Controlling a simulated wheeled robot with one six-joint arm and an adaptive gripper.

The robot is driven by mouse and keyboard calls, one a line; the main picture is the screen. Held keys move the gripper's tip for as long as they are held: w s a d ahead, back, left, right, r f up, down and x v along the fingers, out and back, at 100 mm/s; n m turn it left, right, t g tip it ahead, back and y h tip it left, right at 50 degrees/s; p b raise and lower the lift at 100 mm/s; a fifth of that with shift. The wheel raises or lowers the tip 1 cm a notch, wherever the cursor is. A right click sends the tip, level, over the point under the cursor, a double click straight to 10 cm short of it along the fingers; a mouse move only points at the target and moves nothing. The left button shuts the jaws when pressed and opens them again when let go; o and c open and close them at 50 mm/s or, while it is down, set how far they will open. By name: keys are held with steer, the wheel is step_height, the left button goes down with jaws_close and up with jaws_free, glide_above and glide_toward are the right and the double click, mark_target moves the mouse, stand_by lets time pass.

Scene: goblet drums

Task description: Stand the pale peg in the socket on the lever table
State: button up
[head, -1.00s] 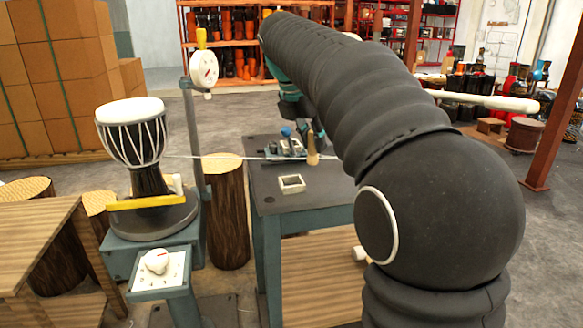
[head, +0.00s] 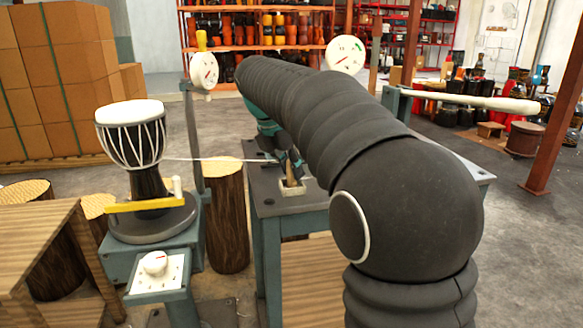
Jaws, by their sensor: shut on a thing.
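The pale peg (head: 290,178) is a small tan rod, seen near the front of the dark lever table (head: 262,202). My gripper (head: 289,168), dark with teal parts, is shut on its upper part. The peg looks roughly upright, with its lower end at the small pale square socket (head: 292,190). I cannot tell whether that end is inside the socket or just above it. My arm covers much of the table top, and the fingers partly hide the peg.
A pale lever (head: 470,100) reaches out at the right. A post with a dial (head: 203,70) and a log (head: 228,225) stand between. Another dial (head: 345,55) shows behind my arm.

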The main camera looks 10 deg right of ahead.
steer(key=o, duration=0.9)
steer(key=shift+f, duration=0.1)
steer(key=shift+o, duration=0.2)
steer(key=p+v, duration=0.1)
steer(key=v, duration=1.1)
steer(key=s+d+f+m+t+y, duration=0.1)
steer(key=s+d+f+m+y, duration=0.1)
steer(key=s+f+m, duration=0.9)
steer(key=s+d+f+m+t+y, duration=0.2)
steer(key=s+f+m, duration=0.9)
steer(key=s, duration=0.6)
steer(key=shift+f+m, duration=0.35)
steer(key=shift+m, duration=0.65)
steer(key=shift+d, duration=0.1)
